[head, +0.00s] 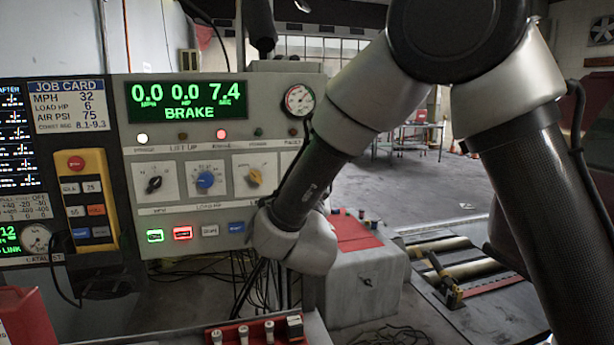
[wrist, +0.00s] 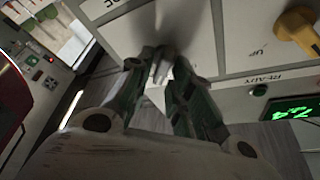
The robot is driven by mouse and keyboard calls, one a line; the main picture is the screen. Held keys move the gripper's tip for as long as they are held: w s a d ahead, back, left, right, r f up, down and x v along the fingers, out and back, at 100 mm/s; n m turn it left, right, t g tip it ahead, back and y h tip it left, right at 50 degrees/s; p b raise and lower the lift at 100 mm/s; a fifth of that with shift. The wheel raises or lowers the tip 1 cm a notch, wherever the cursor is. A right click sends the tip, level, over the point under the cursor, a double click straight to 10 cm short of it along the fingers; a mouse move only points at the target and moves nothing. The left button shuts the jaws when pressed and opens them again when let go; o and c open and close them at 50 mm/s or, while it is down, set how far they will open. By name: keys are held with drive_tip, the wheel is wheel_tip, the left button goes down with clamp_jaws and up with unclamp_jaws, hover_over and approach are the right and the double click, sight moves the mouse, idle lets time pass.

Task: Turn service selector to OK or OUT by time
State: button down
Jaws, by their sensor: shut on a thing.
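In the wrist view my gripper (wrist: 165,72) is shut on a small grey knob (wrist: 161,66) on a pale panel plate. The fingers hide much of the knob, so I cannot tell which position it points to. In the head view my arm covers that part of the console, and the fingers are hidden. The green display (head: 187,101) reads 0.0 MPH, 0.0 HP, 7.4 SEC and BRAKE. The job card (head: 67,106) lists MPH 32, load HP 6, air PSI 75 and coast sec 8.1-9.3.
Black (head: 154,183), blue (head: 205,179) and yellow (head: 255,176) knobs sit left of my arm. The yellow knob also shows in the wrist view (wrist: 297,28). Several buttons lie below. A red-topped grey box (head: 360,280) and floor rollers (head: 455,265) are at right.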

drive_tip(key=shift+r, duration=0.1)
idle(0.4)
drive_tip(key=c, duration=1.5)
unclamp_jaws()
drive_tip(key=v, duration=1.2)
